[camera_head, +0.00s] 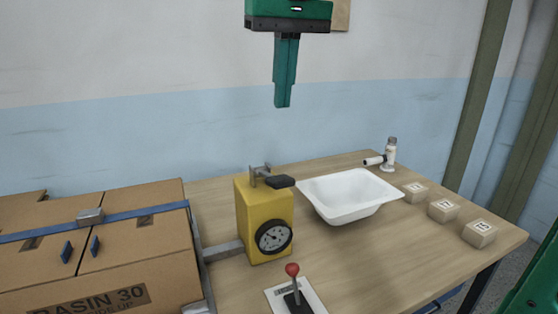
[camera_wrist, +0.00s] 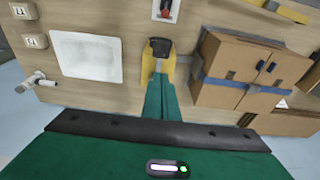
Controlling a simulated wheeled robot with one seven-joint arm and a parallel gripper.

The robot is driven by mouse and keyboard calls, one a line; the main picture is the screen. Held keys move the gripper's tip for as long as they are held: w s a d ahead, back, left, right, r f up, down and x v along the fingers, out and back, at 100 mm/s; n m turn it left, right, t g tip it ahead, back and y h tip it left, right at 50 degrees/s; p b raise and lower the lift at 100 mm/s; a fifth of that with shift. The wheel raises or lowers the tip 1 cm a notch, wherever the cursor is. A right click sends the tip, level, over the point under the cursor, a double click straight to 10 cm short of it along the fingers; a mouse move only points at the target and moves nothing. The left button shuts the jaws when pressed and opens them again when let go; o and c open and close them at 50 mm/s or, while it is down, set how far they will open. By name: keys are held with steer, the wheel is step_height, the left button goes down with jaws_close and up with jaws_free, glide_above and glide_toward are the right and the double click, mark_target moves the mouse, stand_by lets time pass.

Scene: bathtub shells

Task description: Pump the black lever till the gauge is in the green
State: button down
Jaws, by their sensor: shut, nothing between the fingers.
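A yellow pump box (camera_head: 262,213) stands on the wooden table. Its round gauge (camera_head: 273,237) has a black rim and a pale face; the needle is too small to read. The black lever (camera_head: 281,182) sticks out from a grey metal bracket on top of the box, roughly level. My gripper (camera_head: 283,104) is green, shut and empty, pointing down well above the box and lever. In the wrist view my gripper's fingers (camera_wrist: 160,84) lie together in line with the yellow box, and the black lever (camera_wrist: 160,48) shows beyond their tips.
A red-knobbed lever (camera_head: 292,270) stands on a white plate in front of the box. A white basin (camera_head: 350,193), a white-and-grey fitting (camera_head: 389,155) and numbered blocks (camera_head: 443,210) are to the right. Strapped cardboard boxes (camera_head: 150,250) fill the left. A wall is behind.

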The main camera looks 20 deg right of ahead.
glide_above(279, 177)
steer(key=f, duration=1)
steer(key=shift+w+f, duration=0.15)
steer(key=shift+w, duration=0.05)
steer(key=f, duration=0.1)
steer(key=s+f, duration=0.1)
steer(key=shift+d+f, duration=0.1)
steer(key=shift+f, duration=0.65)
steer(key=shift+s, duration=0.1)
